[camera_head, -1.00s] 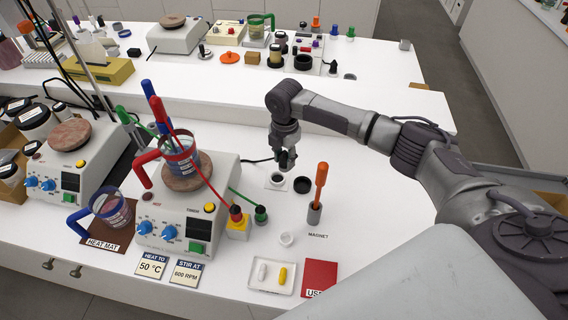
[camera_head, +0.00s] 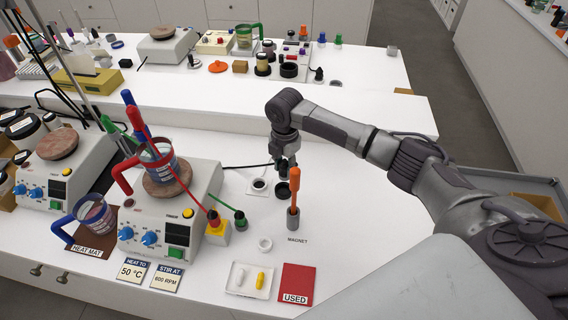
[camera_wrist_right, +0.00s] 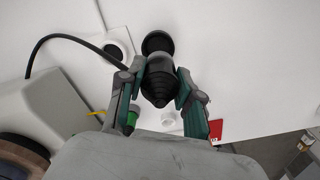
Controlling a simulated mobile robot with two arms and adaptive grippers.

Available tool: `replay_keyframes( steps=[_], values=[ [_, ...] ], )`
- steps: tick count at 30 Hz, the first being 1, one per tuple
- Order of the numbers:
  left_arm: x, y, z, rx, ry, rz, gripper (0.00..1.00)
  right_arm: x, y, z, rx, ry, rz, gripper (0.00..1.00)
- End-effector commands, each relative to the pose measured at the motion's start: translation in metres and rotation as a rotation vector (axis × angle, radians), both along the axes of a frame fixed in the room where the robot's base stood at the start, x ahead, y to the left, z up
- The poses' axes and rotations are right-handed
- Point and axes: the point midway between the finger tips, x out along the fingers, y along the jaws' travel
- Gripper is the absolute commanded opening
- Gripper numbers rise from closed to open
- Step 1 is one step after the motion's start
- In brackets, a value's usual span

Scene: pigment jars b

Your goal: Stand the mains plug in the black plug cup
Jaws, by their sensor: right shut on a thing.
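The mains plug (camera_wrist_right: 160,86) is dark with a ringed, tapered end toward the camera. It sits between the fingers of my right gripper (camera_head: 283,172), which are shut on it; in the head view the fingers mostly hide it. Its black cable (camera_wrist_right: 72,38) runs off to the left in the right wrist view. The black plug cup (camera_head: 281,191) stands on the white bench just below the gripper. In the right wrist view the cup (camera_wrist_right: 157,36) shows partly behind the plug; I cannot tell whether they touch. My left gripper is not in view.
A white square with a dark round piece (camera_head: 258,186) lies left of the cup. An orange-handled magnet tool (camera_head: 294,186) stands close at right. A small white dish (camera_head: 265,244) is nearer. The stirrer (camera_head: 172,212) with beaker and rods stands left.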

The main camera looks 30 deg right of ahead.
Motion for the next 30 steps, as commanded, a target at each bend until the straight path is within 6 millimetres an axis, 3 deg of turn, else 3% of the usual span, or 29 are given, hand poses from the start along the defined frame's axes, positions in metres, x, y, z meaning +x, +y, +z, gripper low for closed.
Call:
replay_keyframes(
  steps=[4,13,30],
  values=[
    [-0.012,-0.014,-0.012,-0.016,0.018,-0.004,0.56,0.0,0.001,-0.018,0.001,0.0,0.001,0.0],
    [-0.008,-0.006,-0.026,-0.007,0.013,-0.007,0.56,0.0,0.001,-0.044,0.001,0.0,0.001,0.0],
    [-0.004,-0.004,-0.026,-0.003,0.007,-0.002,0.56,0.0,0.001,-0.047,0.0,0.0,0.001,0.0]
  ],
)
